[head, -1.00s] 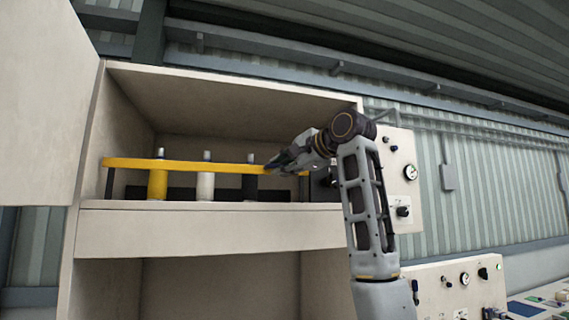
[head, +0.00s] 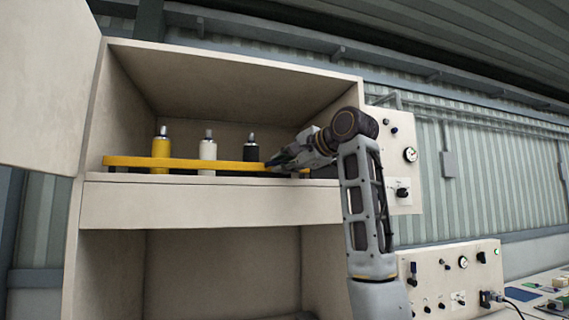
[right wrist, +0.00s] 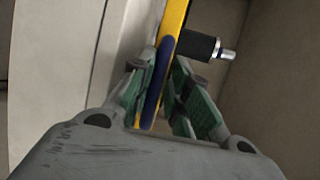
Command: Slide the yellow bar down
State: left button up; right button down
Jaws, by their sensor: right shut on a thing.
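The yellow bar (head: 205,164) runs across the front of the open cabinet compartment, low and close above the shelf edge. Behind it stand a yellow bottle (head: 160,150), a white bottle (head: 208,151) and a black bottle (head: 251,153), with their upper parts showing above the bar. My right gripper (head: 277,163) is at the bar's right part. In the right wrist view the fingers (right wrist: 157,95) are shut around the yellow bar (right wrist: 173,18) at a dark blue section (right wrist: 158,75). The black bottle (right wrist: 197,46) shows just beyond. My left gripper is not in view.
The cabinet door (head: 45,85) stands open at the left. A drawer-like panel (head: 210,205) lies below the shelf. Panels with gauges and knobs (head: 403,165) are at the right, behind and beside my right arm. The space above the bottles is clear.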

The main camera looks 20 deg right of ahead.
jog(key=c, duration=1.5)
grip_release()
jog(key=shift+s+r, duration=0.1)
jog(key=v, duration=1.1)
jog(key=shift+s+d, duration=0.25)
jog(key=shift+s, duration=0.1)
